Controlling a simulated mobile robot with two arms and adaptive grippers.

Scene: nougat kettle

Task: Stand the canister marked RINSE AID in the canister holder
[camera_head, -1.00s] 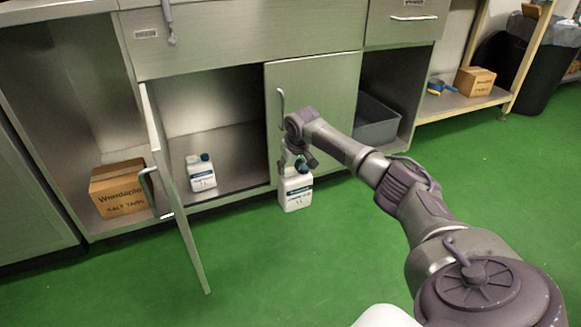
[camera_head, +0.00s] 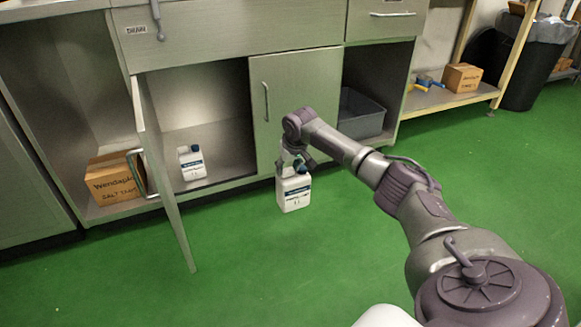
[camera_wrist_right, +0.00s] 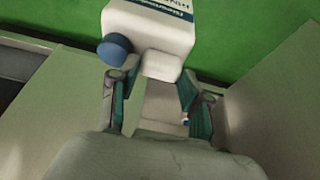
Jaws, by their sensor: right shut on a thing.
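A white canister (camera_head: 294,192) with a blue cap and a blue label band hangs upright from my right gripper (camera_head: 294,163), which is shut on its top. It is in front of the closed cabinet door, above the green floor. The canister also shows between the fingers in the right wrist view (camera_wrist_right: 150,30). Its label is too small to read. A second white canister (camera_head: 192,163) with a blue cap stands inside the open cabinet compartment. I cannot make out a canister holder. My left gripper is not in view.
An open cabinet door (camera_head: 162,185) juts out at the left. A cardboard box marked salt tabs (camera_head: 113,183) sits in the left compartment. A grey bin (camera_head: 362,115) stands in the right one. The closed door (camera_head: 300,95) lies behind my gripper. The green floor in front is clear.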

